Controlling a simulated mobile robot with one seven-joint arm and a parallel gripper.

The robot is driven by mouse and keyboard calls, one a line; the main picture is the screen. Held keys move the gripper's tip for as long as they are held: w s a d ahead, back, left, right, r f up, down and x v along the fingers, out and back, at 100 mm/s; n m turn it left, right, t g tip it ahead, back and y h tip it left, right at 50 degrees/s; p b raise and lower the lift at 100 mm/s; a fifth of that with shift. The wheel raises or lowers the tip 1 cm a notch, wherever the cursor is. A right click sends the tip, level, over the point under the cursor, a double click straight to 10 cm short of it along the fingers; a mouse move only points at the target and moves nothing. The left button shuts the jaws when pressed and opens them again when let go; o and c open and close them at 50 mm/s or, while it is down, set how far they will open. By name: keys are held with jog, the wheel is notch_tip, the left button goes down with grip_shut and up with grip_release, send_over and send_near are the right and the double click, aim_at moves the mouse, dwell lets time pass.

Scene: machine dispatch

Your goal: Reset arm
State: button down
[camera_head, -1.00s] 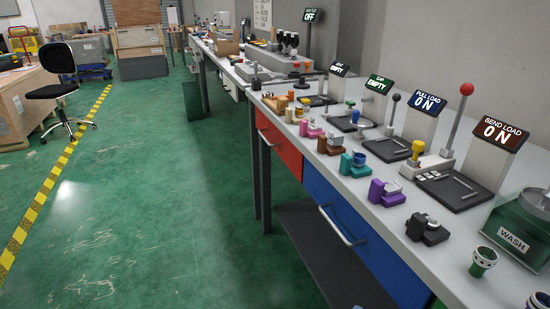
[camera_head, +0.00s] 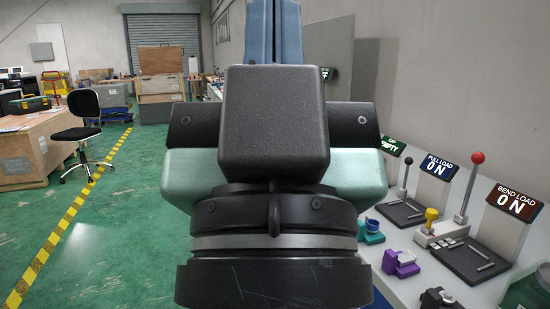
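My own arm (camera_head: 275,130) fills the middle of the head view, with a black block, pale green side parts and a dark ringed joint close to the camera. No gripper fingers show, so I cannot see whether the gripper holds anything. The arm hides much of the workbench and the aisle behind it.
The grey workbench (camera_head: 400,238) runs along the right. It carries the BEND LOAD sign (camera_head: 514,203), the PULL LOAD sign (camera_head: 439,167), a red-knobbed lever (camera_head: 469,188) and a purple fixture (camera_head: 401,263). A black chair (camera_head: 77,133) stands left of open green floor (camera_head: 110,225).

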notch_tip(320, 180, up, 20)
jog(key=p, duration=1.8)
